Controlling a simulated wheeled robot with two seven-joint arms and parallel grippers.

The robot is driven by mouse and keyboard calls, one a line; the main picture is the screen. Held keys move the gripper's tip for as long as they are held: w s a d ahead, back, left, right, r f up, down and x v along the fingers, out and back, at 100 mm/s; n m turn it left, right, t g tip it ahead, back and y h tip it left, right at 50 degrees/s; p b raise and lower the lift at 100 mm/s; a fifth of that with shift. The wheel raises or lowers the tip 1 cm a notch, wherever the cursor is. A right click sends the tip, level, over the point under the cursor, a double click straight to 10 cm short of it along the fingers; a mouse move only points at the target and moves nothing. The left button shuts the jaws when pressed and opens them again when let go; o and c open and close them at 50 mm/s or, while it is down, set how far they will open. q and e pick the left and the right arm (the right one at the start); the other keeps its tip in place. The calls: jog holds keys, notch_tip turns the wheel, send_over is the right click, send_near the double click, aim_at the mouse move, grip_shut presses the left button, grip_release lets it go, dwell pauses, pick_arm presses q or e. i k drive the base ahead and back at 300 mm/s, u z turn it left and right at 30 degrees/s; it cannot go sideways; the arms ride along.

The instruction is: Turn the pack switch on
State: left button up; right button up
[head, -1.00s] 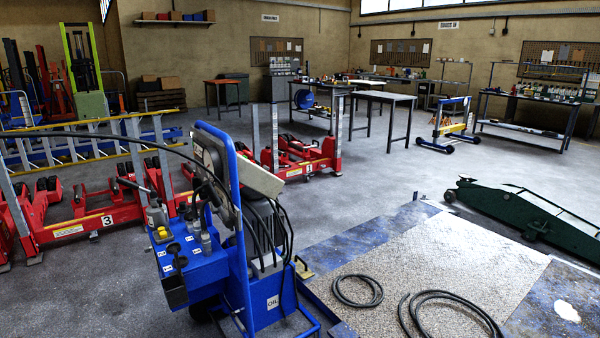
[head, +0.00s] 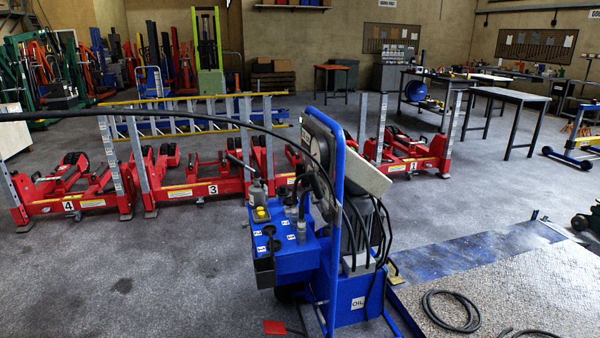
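The blue hydraulic power pack (head: 347,285) stands upright on a wheeled frame in the middle foreground, with an "OIL" label on its lower tank. Its control panel (head: 285,250) carries black knobs or sockets, small white labels and a yellow-topped part (head: 261,214) at the back left. I cannot tell which of these is the pack switch, or its position. Black hoses loop over the pack, and one runs off to the left edge. Neither of my grippers is in view.
Red numbered jacks (head: 190,192) stand in a row behind the pack. A textured platform (head: 480,285) with a coiled hose (head: 450,310) lies at the right. A small red piece (head: 274,326) lies on the floor in front. The grey floor at left is clear.

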aim_at(300, 169)
jog(key=u, duration=0.65)
jog(key=i, duration=1.5)
jog(key=u, duration=0.75)
jog(key=i, duration=2.2)
jog(key=z, duration=2.25)
